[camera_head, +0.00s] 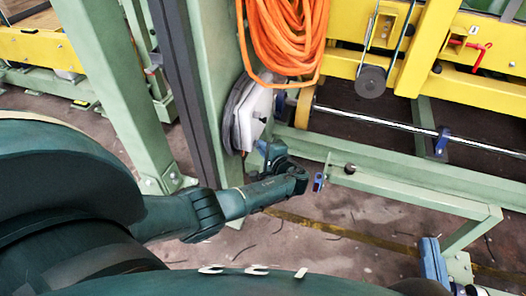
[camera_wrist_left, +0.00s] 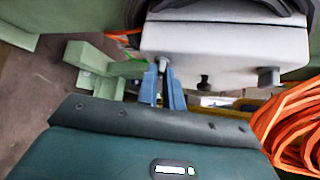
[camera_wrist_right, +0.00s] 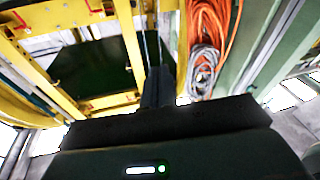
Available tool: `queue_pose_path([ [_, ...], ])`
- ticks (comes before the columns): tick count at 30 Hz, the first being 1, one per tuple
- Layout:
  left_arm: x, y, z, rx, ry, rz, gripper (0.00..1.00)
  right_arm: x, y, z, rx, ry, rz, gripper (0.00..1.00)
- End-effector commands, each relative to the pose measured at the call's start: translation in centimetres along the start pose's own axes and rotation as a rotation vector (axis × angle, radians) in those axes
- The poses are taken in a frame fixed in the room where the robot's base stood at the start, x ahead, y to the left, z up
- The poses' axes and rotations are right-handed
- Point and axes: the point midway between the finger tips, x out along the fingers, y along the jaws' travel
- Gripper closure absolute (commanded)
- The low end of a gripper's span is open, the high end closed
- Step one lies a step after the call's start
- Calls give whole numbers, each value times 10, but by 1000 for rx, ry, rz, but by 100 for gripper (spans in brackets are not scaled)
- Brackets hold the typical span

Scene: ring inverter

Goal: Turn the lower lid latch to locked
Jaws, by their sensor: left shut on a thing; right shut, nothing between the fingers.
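The white box (camera_head: 254,118) with its lid is mounted on the green column, below the orange cable coil. In the left wrist view the box (camera_wrist_left: 215,45) fills the upper middle. A small grey lid latch (camera_wrist_left: 162,64) at its left edge is between the blue fingers of my left gripper (camera_wrist_left: 163,85), which is shut on it. Another grey latch (camera_wrist_left: 268,76) at the right edge is free. In the head view my left gripper (camera_head: 268,150) is at the box's lower end; the held latch is hard to make out there. My right gripper (camera_wrist_right: 157,88) is shut and empty.
The orange cable coil (camera_head: 288,35) hangs beside the box. A green rail frame (camera_head: 410,195) extends to the right, just beyond my left gripper. Yellow machinery (camera_head: 430,60) and a steel shaft (camera_head: 375,122) are at the upper right.

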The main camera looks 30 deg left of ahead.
Motion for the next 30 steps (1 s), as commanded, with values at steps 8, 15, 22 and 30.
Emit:
queue_pose_path([
  [8,3,11,-1,-150,-3,-150,100,2,-6,6,89,53,-19,100],
  [15,3,10,0,-230,-4,-230,100,12,0,-11,40,175,-29,100],
  [22,3,8,0,-263,-6,-263,100,16,5,-23,-7,250,-31,100],
  [30,3,6,1,-270,-7,-270,100,16,6,-26,-16,264,-31,100],
])
